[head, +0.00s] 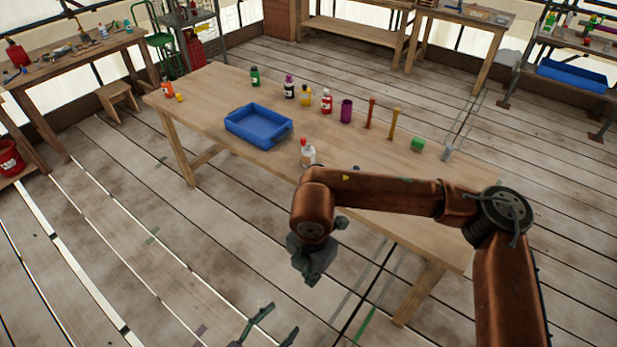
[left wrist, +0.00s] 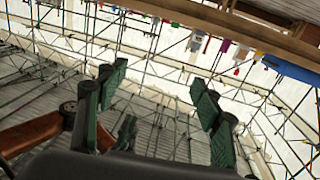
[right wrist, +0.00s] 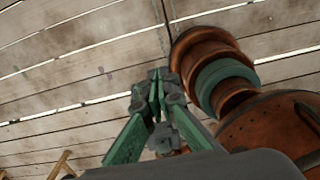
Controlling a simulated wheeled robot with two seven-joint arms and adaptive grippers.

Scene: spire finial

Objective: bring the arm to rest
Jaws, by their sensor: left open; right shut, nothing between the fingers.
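My right arm crosses in front of the wooden table, and its gripper (head: 312,274) hangs over the floor off the table's near side. In the right wrist view the green fingers of that gripper (right wrist: 153,95) are shut with nothing between them. My left gripper (head: 277,325) shows only its fingertips at the bottom of the head view, above the floor. In the left wrist view its two fingers (left wrist: 160,95) are spread wide and empty. Neither gripper touches any object.
The wooden table (head: 215,88) bears a blue tray (head: 258,125), a white bottle (head: 307,152), a purple cup (head: 346,111), a green block (head: 418,144) and several bottles. A stool (head: 118,98) and side benches stand behind. The plank floor (head: 150,260) at the near left is clear.

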